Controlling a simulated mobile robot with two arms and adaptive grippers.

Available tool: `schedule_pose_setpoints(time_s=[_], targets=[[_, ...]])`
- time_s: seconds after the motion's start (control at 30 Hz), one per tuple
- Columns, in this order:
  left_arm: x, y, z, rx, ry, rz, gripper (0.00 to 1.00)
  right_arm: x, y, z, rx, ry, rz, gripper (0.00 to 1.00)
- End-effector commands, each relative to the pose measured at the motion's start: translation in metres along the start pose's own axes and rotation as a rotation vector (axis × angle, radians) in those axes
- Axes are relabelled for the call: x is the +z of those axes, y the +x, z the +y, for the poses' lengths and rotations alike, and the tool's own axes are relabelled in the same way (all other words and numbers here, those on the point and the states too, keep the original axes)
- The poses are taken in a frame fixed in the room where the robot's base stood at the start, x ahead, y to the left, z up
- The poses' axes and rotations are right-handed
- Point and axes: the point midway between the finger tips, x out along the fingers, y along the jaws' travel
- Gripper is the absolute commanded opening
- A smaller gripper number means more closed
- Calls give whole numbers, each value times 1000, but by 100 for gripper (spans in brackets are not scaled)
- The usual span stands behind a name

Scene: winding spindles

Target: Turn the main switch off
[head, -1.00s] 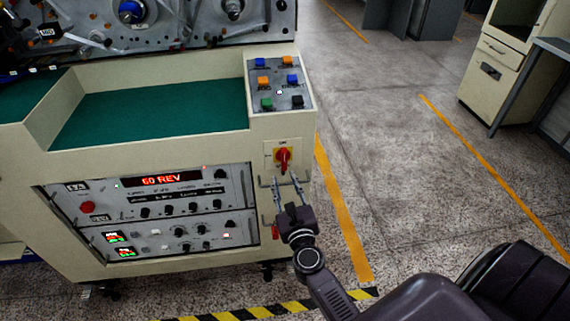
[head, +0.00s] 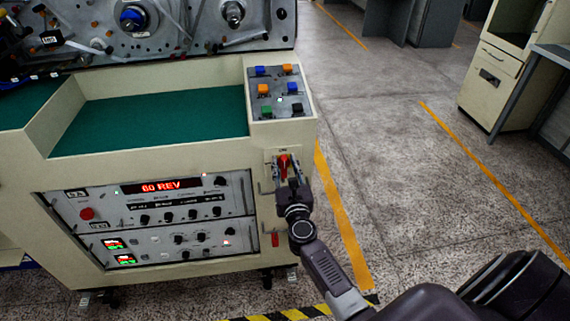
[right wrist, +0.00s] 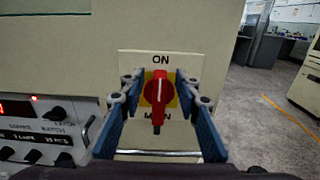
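The main switch (head: 284,165) is a red rotary handle on a yellow plate at the front right of the cream machine. In the right wrist view the red handle (right wrist: 158,98) stands upright, between the label ON above and MAIN below. My right gripper (head: 283,172) is at the switch. In the right wrist view its two blue fingers (right wrist: 160,95) are spread on either side of the handle, with gaps showing between them and it. The fingers partly cover the plate's lower area. My left gripper is not in view.
The cream machine (head: 200,160) carries a control panel with knobs, a red display (head: 162,186) and coloured buttons (head: 280,92) on top. A metal bar handle (right wrist: 158,153) sits below the switch. Open floor with orange lines lies to the right.

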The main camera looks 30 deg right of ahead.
Motion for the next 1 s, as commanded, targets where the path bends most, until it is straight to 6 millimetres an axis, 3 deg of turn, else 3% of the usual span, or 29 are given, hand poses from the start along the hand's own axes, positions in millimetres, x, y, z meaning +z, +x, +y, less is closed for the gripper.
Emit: schedule_pose_setpoints(time_s=[0.13,0.4,0.77,1.0], targets=[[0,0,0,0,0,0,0,0,0,0,0,-1,0,28],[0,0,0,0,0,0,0,0,0,0,0,-1,0,0],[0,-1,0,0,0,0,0,0,0,1,0,-32,0,0],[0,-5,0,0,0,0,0,0,0,5,0,-155,1,0]])
